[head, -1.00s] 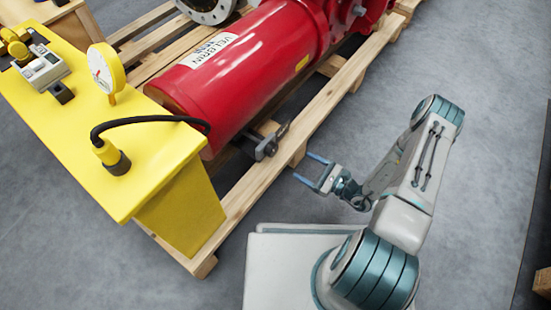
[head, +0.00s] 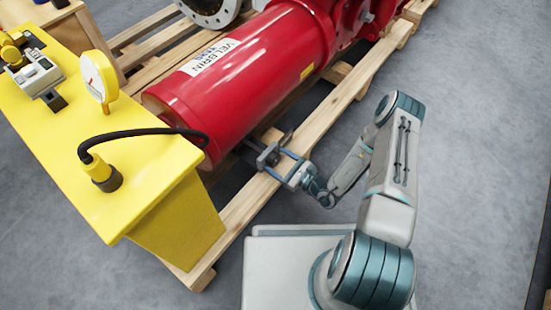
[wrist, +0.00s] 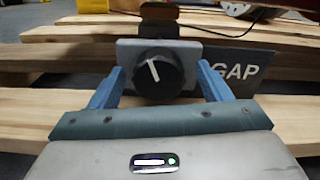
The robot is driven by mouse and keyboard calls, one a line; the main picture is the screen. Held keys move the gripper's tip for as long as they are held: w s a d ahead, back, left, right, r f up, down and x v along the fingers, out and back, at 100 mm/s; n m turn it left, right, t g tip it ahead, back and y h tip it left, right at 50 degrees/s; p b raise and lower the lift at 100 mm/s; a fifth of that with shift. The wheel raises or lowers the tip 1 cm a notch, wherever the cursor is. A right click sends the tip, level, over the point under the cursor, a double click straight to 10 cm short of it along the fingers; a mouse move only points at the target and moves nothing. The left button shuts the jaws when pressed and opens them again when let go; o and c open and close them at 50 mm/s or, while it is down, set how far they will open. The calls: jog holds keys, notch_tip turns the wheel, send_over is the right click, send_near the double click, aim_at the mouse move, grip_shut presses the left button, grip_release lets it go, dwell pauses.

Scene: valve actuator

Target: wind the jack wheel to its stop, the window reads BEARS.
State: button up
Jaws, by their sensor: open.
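The jack wheel is a round black knob (wrist: 158,72) with a white pointer line, tilted slightly left of upright, on a grey block (wrist: 188,52) in the wrist view. The dark window plate (wrist: 245,72) right of it reads GAP. In the head view the jack (head: 267,156) sits low beside the red cylinder, partly hidden by my gripper. My gripper (head: 276,163) is open. Its blue fingers stand on either side of the wheel in the wrist view (wrist: 158,70), with room between each finger and the knob.
The red cylinder (head: 240,85) lies on a wooden pallet (head: 240,213). A yellow bench (head: 90,195) with a gauge (head: 98,78) and a black hose (head: 140,132) stands at the left. The grey floor (head: 470,150) to the right is clear.

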jog(key=shift+w+a, duration=0.15)
jog(key=shift+a, duration=0.1)
jog(key=c, duration=1)
jog(key=shift+o, duration=0.2)
jog(key=shift+r+m, duration=0.1)
jog(key=shift+m, duration=0.2)
